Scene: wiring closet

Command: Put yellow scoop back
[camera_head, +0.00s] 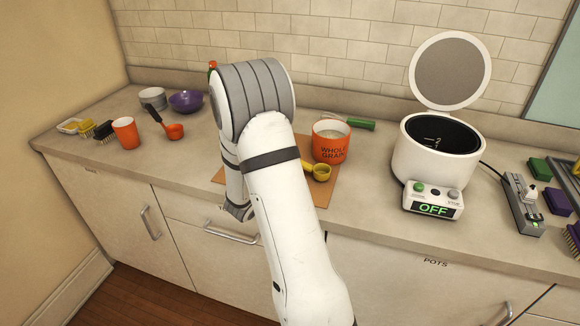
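The yellow scoop (320,172) shows just right of my arm, over the brown mat and in front of the orange container. Its cup end is visible; its handle runs left toward my arm, and I cannot see where it ends. The orange container (331,148) marked "WHOLE GRAIN" is open at the top, with pale contents inside. My arm rises across the middle and bends down toward the counter. My gripper's fingers are hidden behind it, so I cannot see whether they touch the scoop.
A white cooker (433,165) with raised lid stands right, its display reading "OFF". A green-handled tool (360,124) lies behind the container. An orange scoop (175,131), orange cup (125,133), purple bowl (186,101) and brushes sit left. Counter front-left is clear.

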